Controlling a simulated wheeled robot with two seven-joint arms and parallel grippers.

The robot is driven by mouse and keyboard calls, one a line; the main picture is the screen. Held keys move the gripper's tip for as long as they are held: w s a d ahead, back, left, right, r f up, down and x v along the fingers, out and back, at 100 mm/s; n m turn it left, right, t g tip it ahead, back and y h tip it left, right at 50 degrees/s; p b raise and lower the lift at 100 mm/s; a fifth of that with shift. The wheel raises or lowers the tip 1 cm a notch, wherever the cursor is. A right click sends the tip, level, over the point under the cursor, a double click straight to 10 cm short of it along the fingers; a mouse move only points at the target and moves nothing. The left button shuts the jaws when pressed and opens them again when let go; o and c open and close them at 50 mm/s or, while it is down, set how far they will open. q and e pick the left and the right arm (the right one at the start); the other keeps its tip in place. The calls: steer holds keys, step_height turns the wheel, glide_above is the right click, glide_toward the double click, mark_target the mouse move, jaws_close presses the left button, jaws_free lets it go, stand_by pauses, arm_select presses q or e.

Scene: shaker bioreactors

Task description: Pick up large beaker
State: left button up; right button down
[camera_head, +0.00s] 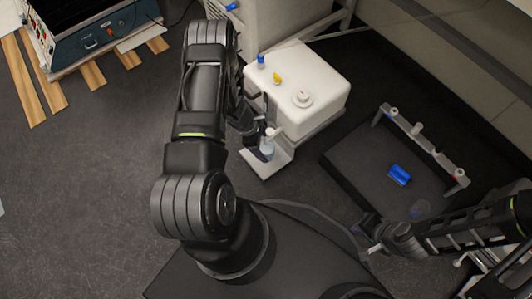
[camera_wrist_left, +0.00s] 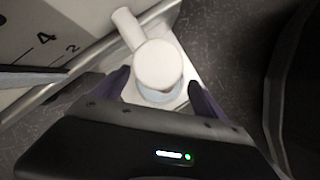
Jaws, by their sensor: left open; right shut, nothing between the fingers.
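A clear vessel with a white top (camera_head: 267,147) stands upright on a small white platform (camera_head: 277,165) in the head view. In the left wrist view its round white top and side spout (camera_wrist_left: 158,66) are seen from above. It looks more like a bottle than a beaker. My left gripper (camera_head: 258,127) is open beside its top; in the wrist view the dark fingers (camera_wrist_left: 158,88) are on either side of it, contact unclear. A faint clear object (camera_head: 420,209), possibly a beaker, is at the black shaker's lower right. My right gripper (camera_head: 370,241) is shut and empty near the shaker's front.
A large white container (camera_head: 305,86) with coloured caps stands just behind the vessel. The black shaker platform (camera_head: 365,165) carries a blue block (camera_head: 399,174) and a grey rail (camera_head: 425,143). A dark equipment box (camera_head: 90,35) sits upper left.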

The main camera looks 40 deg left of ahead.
arm_select(q)
steer(key=shift+x, duration=0.75)
arm_select(e)
steer(key=shift+f, duration=0.35)
steer(key=shift+w, duration=0.1)
arm_select(q)
jaws_close()
stand_by(0.3)
steer(key=shift+r, duration=0.15)
